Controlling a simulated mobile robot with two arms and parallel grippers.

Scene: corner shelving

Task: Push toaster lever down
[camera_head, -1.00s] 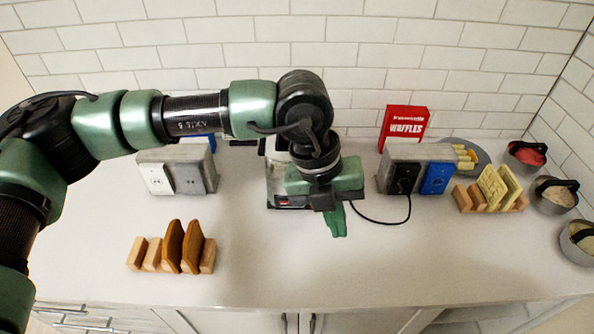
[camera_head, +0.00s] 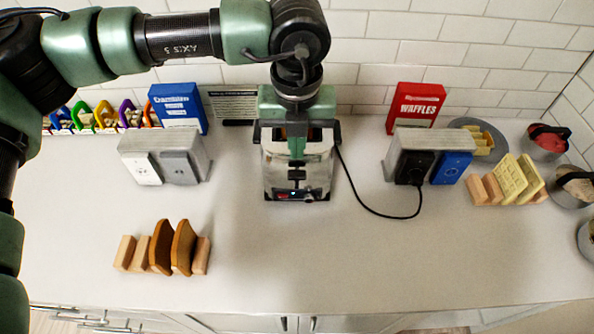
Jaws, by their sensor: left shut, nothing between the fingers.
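The silver toaster (camera_head: 318,172) stands at the back middle of the counter, its front facing me. A dark lever-like piece (camera_head: 296,174) shows on its front, above a black panel with a small light. My left gripper (camera_head: 297,152) is shut and empty. It points down over the top front of the toaster, just above the lever-like piece in the picture. I cannot tell whether it touches the toaster. My gripper hides much of the toaster's top and slots. My right gripper is out of view.
A black cord (camera_head: 372,211) runs from the toaster to the right outlet box (camera_head: 430,142). Another outlet box (camera_head: 165,145) stands left. A wooden rack (camera_head: 125,253) with toast sits front left, and one with waffles (camera_head: 510,180) at right. The front middle counter is clear.

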